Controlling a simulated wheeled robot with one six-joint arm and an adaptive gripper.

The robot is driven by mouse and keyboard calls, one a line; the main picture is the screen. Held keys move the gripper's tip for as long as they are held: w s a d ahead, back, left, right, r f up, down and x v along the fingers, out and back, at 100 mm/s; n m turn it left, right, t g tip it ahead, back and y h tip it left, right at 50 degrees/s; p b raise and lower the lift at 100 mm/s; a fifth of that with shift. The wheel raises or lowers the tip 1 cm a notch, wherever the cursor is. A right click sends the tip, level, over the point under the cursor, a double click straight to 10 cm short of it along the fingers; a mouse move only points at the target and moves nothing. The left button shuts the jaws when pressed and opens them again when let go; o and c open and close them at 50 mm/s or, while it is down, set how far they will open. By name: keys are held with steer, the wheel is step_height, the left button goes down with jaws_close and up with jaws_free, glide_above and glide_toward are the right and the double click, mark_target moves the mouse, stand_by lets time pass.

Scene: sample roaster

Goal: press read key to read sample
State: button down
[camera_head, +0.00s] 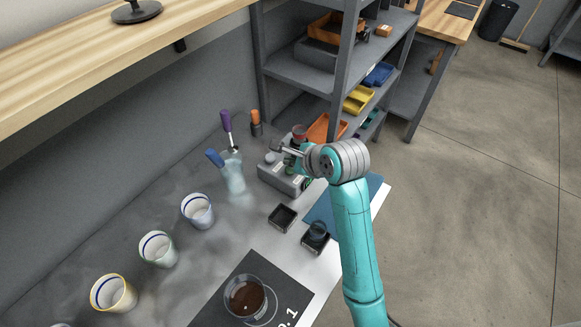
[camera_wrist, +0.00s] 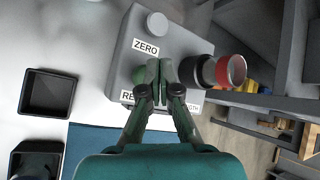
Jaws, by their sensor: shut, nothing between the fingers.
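The grey reader box (camera_head: 275,178) stands at the far end of the bench; it also shows in the wrist view (camera_wrist: 125,60). A pale round key (camera_wrist: 157,24) sits above its "ZERO" label. A green key (camera_wrist: 139,76) shows beside my fingers, near a label starting "RE" that my gripper partly covers. My gripper (camera_wrist: 160,68) is shut and empty, its fingertips over the box's face by the green key. I cannot tell whether they touch the key. A dark cylinder with a red-rimmed cup (camera_wrist: 230,71) sits on the box's right side.
Two small black trays (camera_head: 283,217) (camera_head: 316,239) and a blue mat (camera_head: 375,190) lie near the box. A glass of dark grounds (camera_head: 246,297), several cups (camera_head: 197,211) and a jar with tools (camera_head: 232,177) stand on the bench. Shelving (camera_head: 345,75) rises behind.

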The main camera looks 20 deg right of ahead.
steer(key=shift+f, duration=0.2)
stand_by(0.5)
steer(key=shift+f, duration=0.25)
steer(key=shift+f, duration=0.6)
stand_by(0.9)
steer(key=shift+r, duration=1.05)
steer(key=shift+r, duration=2.5)
